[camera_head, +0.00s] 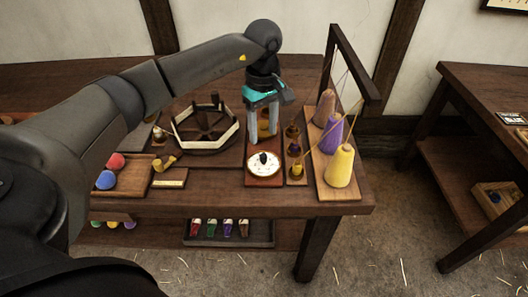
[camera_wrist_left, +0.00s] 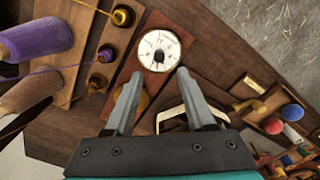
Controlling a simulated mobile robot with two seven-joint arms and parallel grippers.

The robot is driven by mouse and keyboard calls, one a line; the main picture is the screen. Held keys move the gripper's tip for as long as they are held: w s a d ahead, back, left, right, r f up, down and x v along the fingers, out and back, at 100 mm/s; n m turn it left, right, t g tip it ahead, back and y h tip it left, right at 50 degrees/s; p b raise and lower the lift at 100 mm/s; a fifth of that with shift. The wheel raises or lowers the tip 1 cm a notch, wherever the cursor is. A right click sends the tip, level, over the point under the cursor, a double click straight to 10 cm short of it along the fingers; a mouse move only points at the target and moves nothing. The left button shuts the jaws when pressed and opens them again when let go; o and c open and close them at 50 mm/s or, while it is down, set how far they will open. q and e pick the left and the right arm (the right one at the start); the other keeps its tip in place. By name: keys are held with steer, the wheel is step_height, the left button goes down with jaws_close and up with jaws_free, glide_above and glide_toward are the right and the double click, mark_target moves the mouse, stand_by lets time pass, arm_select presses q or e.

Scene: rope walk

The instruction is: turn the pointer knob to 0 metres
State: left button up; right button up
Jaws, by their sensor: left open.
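The dial (camera_head: 264,164) is a round white face with dark marks on a reddish-brown wooden board near the front of the table. It also shows in the left wrist view (camera_wrist_left: 159,45). The small black pointer knob (camera_wrist_left: 158,57) sits on the dial, below the face's middle in that view; its numbers are too small to read. My left gripper (camera_head: 262,139) is open and empty, pointing down just behind and above the dial. In the left wrist view its two fingertips (camera_wrist_left: 159,74) are apart, short of the knob. My right gripper is not in view.
Right of the dial stand small brass-topped spools (camera_head: 297,168) and a wooden frame with yellow, purple and tan thread cones (camera_head: 340,166). A hexagonal wheel (camera_head: 232,137) is behind left. A tray (camera_head: 130,188) of coloured balls lies left. A second table (camera_head: 460,110) is right.

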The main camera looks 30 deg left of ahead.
mark_target(264, 155)
arm_select(q)
step_height(264, 155, down, 7)
steer(key=shift+r+b, duration=0.2)
steer(key=shift+b, duration=0.2)
steer(key=shift+f, duration=0.65)
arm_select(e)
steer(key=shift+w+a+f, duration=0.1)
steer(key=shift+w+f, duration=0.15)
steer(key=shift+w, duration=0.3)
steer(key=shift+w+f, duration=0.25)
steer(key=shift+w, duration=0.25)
arm_select(q)
steer(key=shift+c, duration=0.2)
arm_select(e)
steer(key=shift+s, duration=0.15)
arm_select(q)
jaws_close()
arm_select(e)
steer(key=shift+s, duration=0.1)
